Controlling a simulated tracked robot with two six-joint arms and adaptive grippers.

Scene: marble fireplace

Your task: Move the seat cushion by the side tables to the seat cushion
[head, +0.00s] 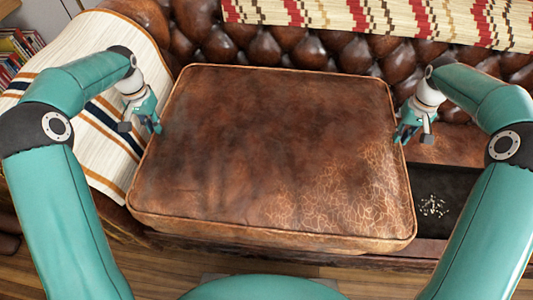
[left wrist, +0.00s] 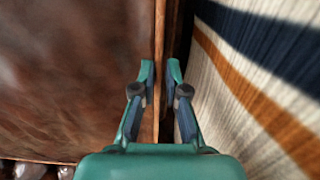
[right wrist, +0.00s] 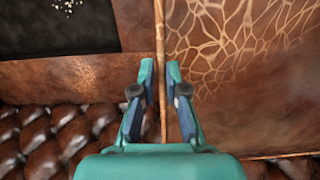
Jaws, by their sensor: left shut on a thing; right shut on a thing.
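A large brown leather seat cushion (head: 270,150) with piped edges and a cracked, paler patch fills the middle of the head view, over the tufted sofa. My left gripper (head: 156,124) is shut on its left edge; the left wrist view shows the cushion (left wrist: 70,75) with its piping between the fingers (left wrist: 160,75). My right gripper (head: 402,134) is shut on its right edge; the right wrist view shows the cushion (right wrist: 240,60) with its piping between the fingers (right wrist: 160,75). No second seat cushion can be told apart, and no side tables show.
The sofa's tufted back (head: 290,45) lies behind the cushion, with a striped woven throw (head: 390,18) on top. A cream striped blanket (head: 110,60) covers the left arm. A dark recess (head: 450,190) with pale crumbs lies right of the cushion. Books (head: 18,50) stand far left.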

